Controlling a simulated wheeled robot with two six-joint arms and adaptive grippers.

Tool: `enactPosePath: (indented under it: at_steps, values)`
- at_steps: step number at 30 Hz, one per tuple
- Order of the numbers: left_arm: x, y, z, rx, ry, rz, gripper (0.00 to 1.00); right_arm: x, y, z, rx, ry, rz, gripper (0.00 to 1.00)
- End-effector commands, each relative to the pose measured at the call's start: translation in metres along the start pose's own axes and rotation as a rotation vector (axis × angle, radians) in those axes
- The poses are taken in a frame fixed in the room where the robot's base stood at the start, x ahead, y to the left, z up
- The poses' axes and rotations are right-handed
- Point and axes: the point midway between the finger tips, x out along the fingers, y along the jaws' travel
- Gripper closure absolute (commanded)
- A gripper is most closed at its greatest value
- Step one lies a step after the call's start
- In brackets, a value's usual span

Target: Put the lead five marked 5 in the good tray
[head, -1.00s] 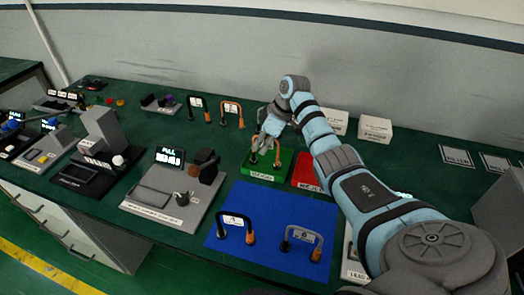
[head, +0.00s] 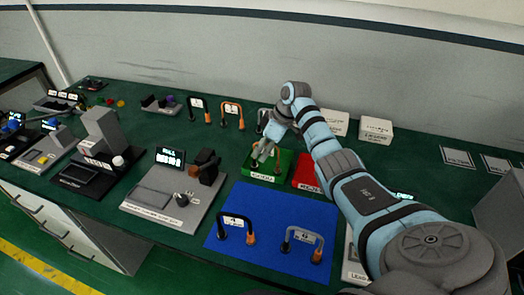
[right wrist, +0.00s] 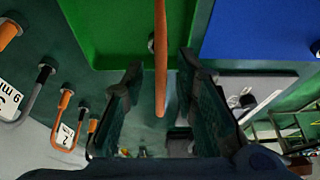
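My right gripper (head: 262,158) is low over the green tray (head: 284,160), whose front label seems to read GOOD. In the right wrist view its two dark fingers (right wrist: 160,95) stand apart, with an orange lead (right wrist: 161,60) between them and gaps on both sides. That lead is in or just above the green tray (right wrist: 105,30); its number is hidden, so I cannot confirm it is the one marked 5. A red tray (head: 306,172) sits right of the green one, partly behind my arm. My left gripper is not in view.
A blue mat (head: 270,212) in front holds two leads, one orange and black (head: 236,228), one grey and orange (head: 303,242). More leads (head: 232,112) stand at the back.

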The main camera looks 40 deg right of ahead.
Motion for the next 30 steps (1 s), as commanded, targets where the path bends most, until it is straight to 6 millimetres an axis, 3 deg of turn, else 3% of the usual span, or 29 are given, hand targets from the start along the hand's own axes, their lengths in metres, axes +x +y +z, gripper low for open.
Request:
enactPosePath:
  at_steps: [9,12,16,30]
  values:
    - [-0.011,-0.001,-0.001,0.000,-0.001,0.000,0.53,-0.086,0.001,0.000,-0.002,0.000,0.004,0.73]
    - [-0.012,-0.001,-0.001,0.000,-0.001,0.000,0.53,-0.103,0.001,-0.001,-0.001,0.000,0.002,0.73]
    - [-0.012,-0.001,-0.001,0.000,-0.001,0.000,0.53,-0.112,0.000,0.000,-0.001,0.000,0.000,0.73]
    - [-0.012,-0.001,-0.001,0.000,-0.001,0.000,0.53,-0.112,0.000,0.000,-0.001,0.000,-0.001,0.73]
